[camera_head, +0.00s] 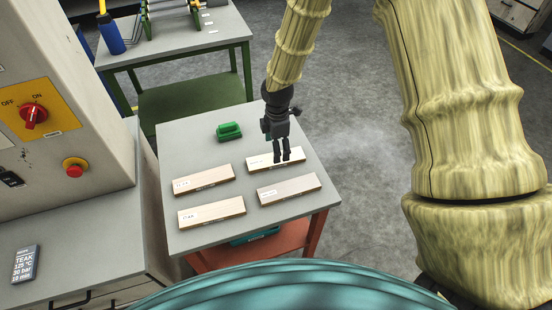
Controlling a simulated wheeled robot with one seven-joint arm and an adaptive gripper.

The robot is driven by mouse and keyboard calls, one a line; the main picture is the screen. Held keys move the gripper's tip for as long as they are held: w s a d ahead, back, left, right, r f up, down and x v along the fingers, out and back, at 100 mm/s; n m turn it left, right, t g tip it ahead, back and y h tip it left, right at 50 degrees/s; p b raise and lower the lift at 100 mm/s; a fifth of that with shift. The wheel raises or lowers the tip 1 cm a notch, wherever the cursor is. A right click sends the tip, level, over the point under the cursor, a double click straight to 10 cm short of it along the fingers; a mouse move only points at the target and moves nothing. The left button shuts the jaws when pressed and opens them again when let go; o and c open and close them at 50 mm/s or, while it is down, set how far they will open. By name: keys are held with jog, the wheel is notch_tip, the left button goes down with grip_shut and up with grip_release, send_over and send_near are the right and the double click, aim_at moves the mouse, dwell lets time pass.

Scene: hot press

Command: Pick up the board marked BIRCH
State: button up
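Four wooden boards lie flat on a small grey-topped table (180,142). The pale back right board (296,156) has a white label too small to read surely. The front right board (289,190) is greyer brown. The back left board (210,179) has a label that looks like TEAK. The front left board (215,211) has a label I cannot read surely. I cannot tell which board is marked BIRCH. My gripper (281,157) points down at the back right board, with its fingers apart. The fingers hide part of that board. I cannot tell whether they touch it.
A green block-like object (229,131) sits at the table's back. A green-legged bench (190,35) stands behind. Floor right of the table is clear.

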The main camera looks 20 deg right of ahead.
jog(key=shift+w+a+f+p, duration=0.15)
jog(key=shift+f+p, duration=0.95)
jog(key=shift+f, duration=1.7)
jog(key=c, duration=1.2)
